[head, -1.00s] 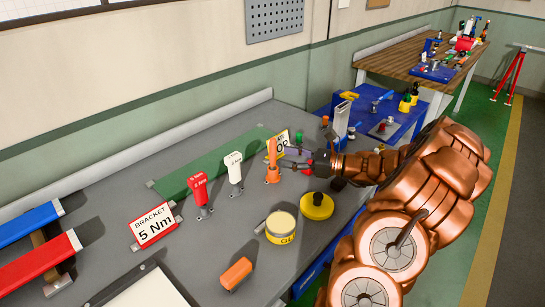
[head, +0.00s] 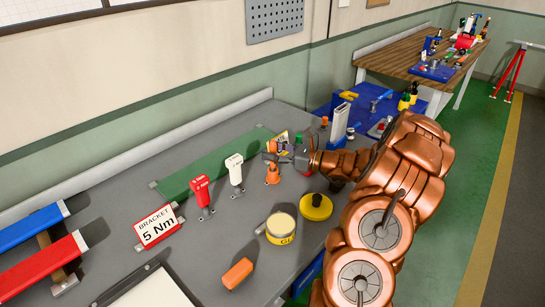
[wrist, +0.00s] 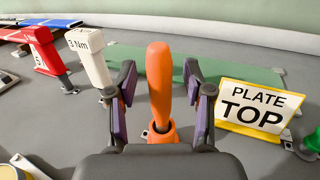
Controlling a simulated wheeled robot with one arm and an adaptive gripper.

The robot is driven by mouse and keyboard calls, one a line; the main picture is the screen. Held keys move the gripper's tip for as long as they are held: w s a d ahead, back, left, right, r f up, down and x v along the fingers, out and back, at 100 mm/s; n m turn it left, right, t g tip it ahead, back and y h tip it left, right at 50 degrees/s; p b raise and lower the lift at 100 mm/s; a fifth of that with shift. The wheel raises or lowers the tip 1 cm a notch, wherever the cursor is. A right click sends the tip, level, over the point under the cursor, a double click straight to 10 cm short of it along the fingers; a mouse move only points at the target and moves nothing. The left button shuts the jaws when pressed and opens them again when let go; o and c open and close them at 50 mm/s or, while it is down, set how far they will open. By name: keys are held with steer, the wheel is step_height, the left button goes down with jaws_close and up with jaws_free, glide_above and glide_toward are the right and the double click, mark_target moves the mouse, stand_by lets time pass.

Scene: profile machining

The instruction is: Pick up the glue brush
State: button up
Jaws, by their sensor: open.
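An upright orange handle (wrist: 160,75), which I take to be the glue brush, stands in a small orange holder (head: 272,175) on the grey bench. My gripper (head: 275,149) is at the handle's height in the head view and covers part of it. In the wrist view, my gripper's two dark fingers with purple pads stand on either side of the handle. A gap shows on both sides, so the gripper is open and not gripping it. The brush's bristle end is hidden.
A white tool (head: 235,172) and a red tool (head: 201,193) stand left of the holder. A "PLATE TOP" sign (wrist: 258,108) is close on the right.

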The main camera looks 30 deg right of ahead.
jaws_close()
stand_by(0.4)
steer(key=shift+r+b, duration=1)
steer(key=shift+r, duration=4)
